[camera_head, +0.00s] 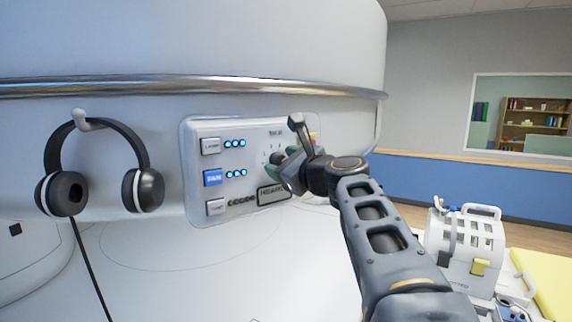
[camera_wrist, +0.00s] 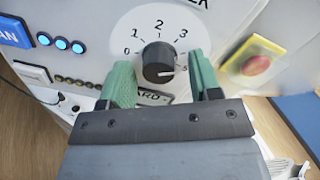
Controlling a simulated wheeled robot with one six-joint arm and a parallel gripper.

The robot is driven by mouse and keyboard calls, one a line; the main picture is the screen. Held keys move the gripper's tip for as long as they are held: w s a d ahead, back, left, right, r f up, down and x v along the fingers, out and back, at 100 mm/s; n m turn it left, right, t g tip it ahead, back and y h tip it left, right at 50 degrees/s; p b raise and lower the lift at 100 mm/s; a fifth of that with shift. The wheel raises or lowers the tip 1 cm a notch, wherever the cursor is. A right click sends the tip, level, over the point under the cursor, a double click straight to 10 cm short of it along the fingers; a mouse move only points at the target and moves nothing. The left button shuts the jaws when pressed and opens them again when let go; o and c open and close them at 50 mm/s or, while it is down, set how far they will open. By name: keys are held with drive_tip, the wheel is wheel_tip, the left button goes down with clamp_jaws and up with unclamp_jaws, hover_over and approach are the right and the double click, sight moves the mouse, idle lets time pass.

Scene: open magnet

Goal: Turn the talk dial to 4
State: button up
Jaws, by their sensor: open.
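The talk dial is a black round knob (camera_wrist: 158,62) on a white disc with printed numbers. The wrist view shows 0, 1, 2 and 3 around its top and a 5 at its lower right. The 4 is not readable beside my right finger. My gripper (camera_wrist: 162,76) is open, with one green finger on each side of the knob. I cannot tell whether either finger touches it. In the head view my gripper (camera_head: 286,168) covers much of the dial on the panel.
The control panel (camera_head: 203,185) has several buttons and blue lights left of the dial. A yellow plate with a red button (camera_wrist: 256,65) is right of the dial. Headphones (camera_head: 142,188) hang on the left. A white slotted device (camera_head: 465,240) stands at lower right.

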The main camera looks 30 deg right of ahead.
drive_tip(key=s+d+b, duration=0.2)
drive_tip(key=s+b, duration=0.2)
drive_tip(key=s, duration=0.9)
drive_tip(key=shift+s+d, duration=0.15)
drive_tip(key=shift+s, duration=0.15)
drive_tip(key=shift+r, duration=0.1)
